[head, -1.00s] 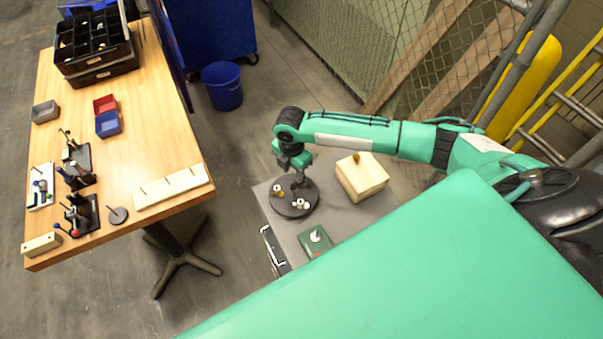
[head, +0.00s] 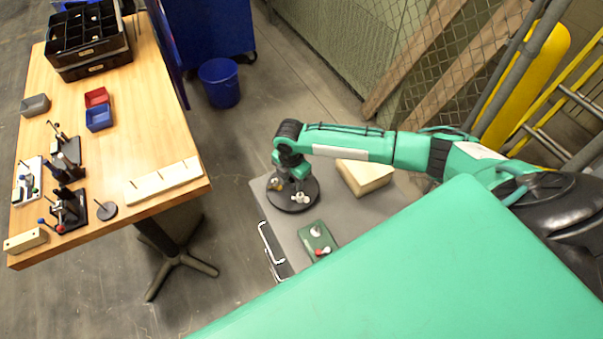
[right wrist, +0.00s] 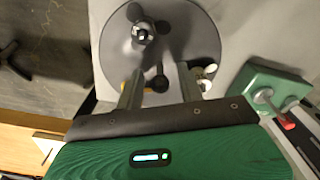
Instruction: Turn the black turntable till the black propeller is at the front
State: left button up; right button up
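The black turntable (head: 286,205) is a round disc on the grey cabinet top, partly under my right gripper. In the right wrist view, the turntable (right wrist: 112,48) carries a black propeller (right wrist: 144,32) at its far side. A white propeller (head: 301,198) sits on the disc's near right part and a brass-coloured one (head: 276,184) on its left. My right gripper (right wrist: 160,88) is open, low over the disc, with its fingers on either side of a small black knob (right wrist: 158,79); contact cannot be told. My left gripper is out of view.
A green switch box (head: 317,238) with a white knob and a red one stands close to the turntable. A pale wooden block (head: 366,178) lies to the right, partly under my arm. A wooden workbench (head: 150,100) with fixtures and bins stands at left, across a gap.

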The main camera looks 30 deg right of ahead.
jog(key=shift+c, duration=0.2)
grip_shut()
jog(key=shift+n, duration=1.8)
jog(key=shift+n+p, duration=0.3)
jog(key=shift+n, duration=1.4)
